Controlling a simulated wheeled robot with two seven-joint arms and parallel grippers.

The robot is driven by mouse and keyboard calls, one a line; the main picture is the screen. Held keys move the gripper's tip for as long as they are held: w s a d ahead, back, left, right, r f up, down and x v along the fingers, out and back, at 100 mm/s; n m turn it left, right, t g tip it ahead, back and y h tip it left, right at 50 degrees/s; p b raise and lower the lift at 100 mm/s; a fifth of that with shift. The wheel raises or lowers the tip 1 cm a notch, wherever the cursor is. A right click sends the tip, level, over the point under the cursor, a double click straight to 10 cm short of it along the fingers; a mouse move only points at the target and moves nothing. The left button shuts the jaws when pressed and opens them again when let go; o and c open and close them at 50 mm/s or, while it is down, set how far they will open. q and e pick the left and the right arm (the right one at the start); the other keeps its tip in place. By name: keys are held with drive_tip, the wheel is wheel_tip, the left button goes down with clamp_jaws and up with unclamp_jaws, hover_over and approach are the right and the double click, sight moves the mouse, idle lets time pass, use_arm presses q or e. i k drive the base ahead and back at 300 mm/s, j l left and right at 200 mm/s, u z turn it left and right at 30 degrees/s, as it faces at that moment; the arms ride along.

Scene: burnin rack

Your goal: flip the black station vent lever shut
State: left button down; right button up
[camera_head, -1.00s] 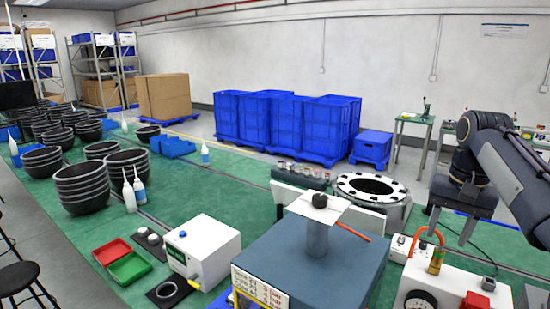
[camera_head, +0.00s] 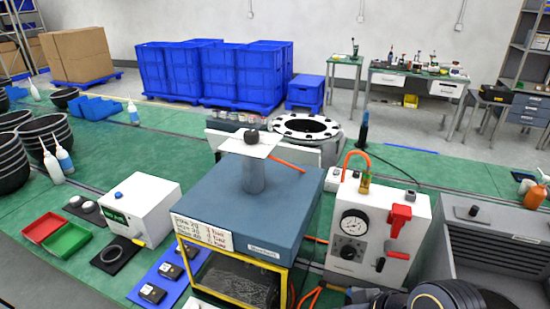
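A white pressure station (camera_head: 375,218) with a round gauge (camera_head: 354,224) stands right of the blue-grey block. A small black lever-like part (camera_head: 380,264) sits low on its front, right of a black knob (camera_head: 348,253). I cannot tell for certain that this is the vent lever, or its position. A large red lever (camera_head: 398,218) and a smaller red handle (camera_head: 397,255) are on the same front. Part of my arm shows at the bottom edge below the station. Neither gripper's fingers can be seen.
The blue-grey block (camera_head: 248,205) with a metal post stands left of the station. A grey ribbed box (camera_head: 495,250) stands close on its right. An orange hose (camera_head: 357,154) loops above the station.

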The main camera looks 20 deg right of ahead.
sight(380, 262)
drive_tip(key=z, duration=1.6)
drive_tip(key=l+z, duration=0.25)
